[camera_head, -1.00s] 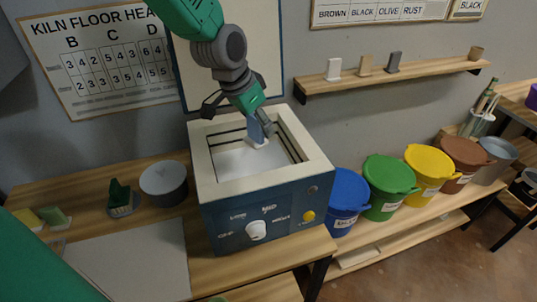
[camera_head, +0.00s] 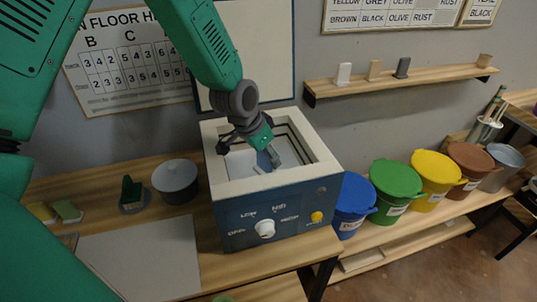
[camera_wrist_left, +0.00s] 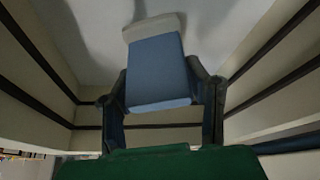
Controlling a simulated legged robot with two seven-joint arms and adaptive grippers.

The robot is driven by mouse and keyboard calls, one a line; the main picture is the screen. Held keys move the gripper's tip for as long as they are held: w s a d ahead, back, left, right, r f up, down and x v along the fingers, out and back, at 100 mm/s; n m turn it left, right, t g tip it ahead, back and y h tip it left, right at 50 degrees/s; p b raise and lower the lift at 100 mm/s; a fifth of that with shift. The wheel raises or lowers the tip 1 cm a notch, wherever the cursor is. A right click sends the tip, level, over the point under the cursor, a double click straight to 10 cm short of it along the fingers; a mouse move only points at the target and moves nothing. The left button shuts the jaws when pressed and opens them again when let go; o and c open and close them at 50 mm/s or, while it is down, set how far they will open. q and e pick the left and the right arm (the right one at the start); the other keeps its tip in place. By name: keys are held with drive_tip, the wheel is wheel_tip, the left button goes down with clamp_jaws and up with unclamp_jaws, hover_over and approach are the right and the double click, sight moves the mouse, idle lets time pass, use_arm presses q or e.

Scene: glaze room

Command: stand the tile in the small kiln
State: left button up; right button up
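The small kiln (camera_head: 228,188) is a blue box with a pale rim, open at the top, with a dial on its front. My left gripper (camera_head: 252,152) reaches down into it. The tile (camera_wrist_left: 158,75) is blue with a pale foot and sits between my left fingers (camera_wrist_left: 162,88) in the left wrist view. Both fingers look pressed to its side edges. Its foot points down at the kiln's pale floor (camera_wrist_left: 90,45); whether it touches is unclear. In the head view the gripper hides most of the tile. My right gripper is not in view.
Dark rails line the kiln's inner walls close around the gripper. A grey pot (camera_head: 175,182), a green piece on a dish (camera_head: 131,192) and a pale board (camera_head: 140,258) are on the bench at left. Coloured buckets (camera_head: 395,182) stand at right. A wall shelf (camera_head: 400,82) holds small tiles.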

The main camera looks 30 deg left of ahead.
use_arm(q)
drive_tip(key=o, duration=0.4)
drive_tip(key=shift+a, duration=0.1)
drive_tip(key=v, duration=1.2)
